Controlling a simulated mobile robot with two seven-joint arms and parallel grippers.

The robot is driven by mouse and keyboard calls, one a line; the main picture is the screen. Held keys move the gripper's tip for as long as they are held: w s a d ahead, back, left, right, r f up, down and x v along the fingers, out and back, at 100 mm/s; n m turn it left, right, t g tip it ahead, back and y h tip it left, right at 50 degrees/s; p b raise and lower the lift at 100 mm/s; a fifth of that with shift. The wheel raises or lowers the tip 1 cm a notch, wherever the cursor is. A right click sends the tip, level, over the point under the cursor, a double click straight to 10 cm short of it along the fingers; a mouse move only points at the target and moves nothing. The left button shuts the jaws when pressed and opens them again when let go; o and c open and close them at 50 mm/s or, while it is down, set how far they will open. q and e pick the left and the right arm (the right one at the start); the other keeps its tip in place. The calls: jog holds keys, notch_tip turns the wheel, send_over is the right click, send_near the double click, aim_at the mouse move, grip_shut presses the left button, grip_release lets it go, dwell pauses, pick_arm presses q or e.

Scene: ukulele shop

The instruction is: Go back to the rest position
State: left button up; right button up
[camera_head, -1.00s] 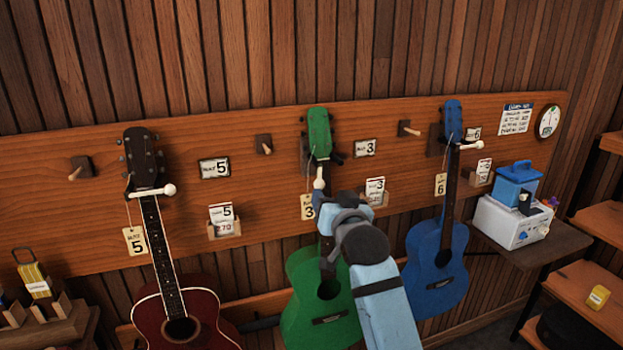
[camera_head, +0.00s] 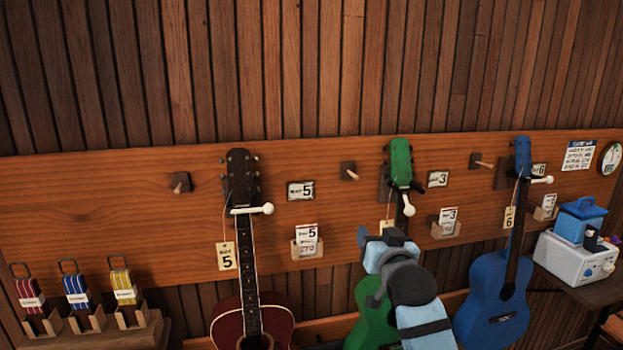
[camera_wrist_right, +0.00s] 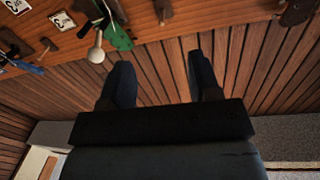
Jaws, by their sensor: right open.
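My right arm comes up from the bottom of the head view in front of the green ukulele (camera_head: 370,310), hiding part of its body and neck. My left gripper is not in view.
A dark red ukulele (camera_head: 245,310) and a blue ukulele (camera_head: 492,295) hang on either side of the green one, on a wooden board (camera_head: 100,200). Several straps sit in a wooden rack (camera_head: 85,323) at lower left. A white box (camera_head: 575,258) stands on a shelf at right.

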jog(key=d+n+h, duration=0.4)
jog(key=d+h, duration=0.1)
jog(key=d, duration=2.5)
jog(key=s+a+f+n+g+y, duration=0.1)
jog(key=s+a+f, duration=0.1)
jog(key=s+f, duration=0.5)
jog(key=s+a+f+n+g+y, duration=0.1)
jog(key=s+f+g, duration=0.15)
jog(key=f, duration=0.85)
jog(key=s+a+f+n+g+y, duration=0.1)
jog(key=s+a+f, duration=0.1)
jog(key=s+f, duration=0.6)
jog(key=s+a+f+g+y, duration=0.1)
jog(key=s+a+f+g, duration=0.1)
jog(key=s+f, duration=0.75)
jog(key=s+a+f+g+y, duration=0.1)
jog(key=s+a+f, duration=0.1)
jog(key=s+f, duration=0.75)
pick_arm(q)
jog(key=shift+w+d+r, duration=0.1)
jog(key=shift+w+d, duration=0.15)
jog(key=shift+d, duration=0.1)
pick_arm(e)
jog(key=s+a+r+m, duration=0.1)
jog(key=a+r+m, duration=0.3)
jog(key=a, duration=0.9)
jog(key=shift+a+t+y, duration=0.15)
jog(key=shift+t+y, duration=0.15)
jog(key=shift+t, duration=0.15)
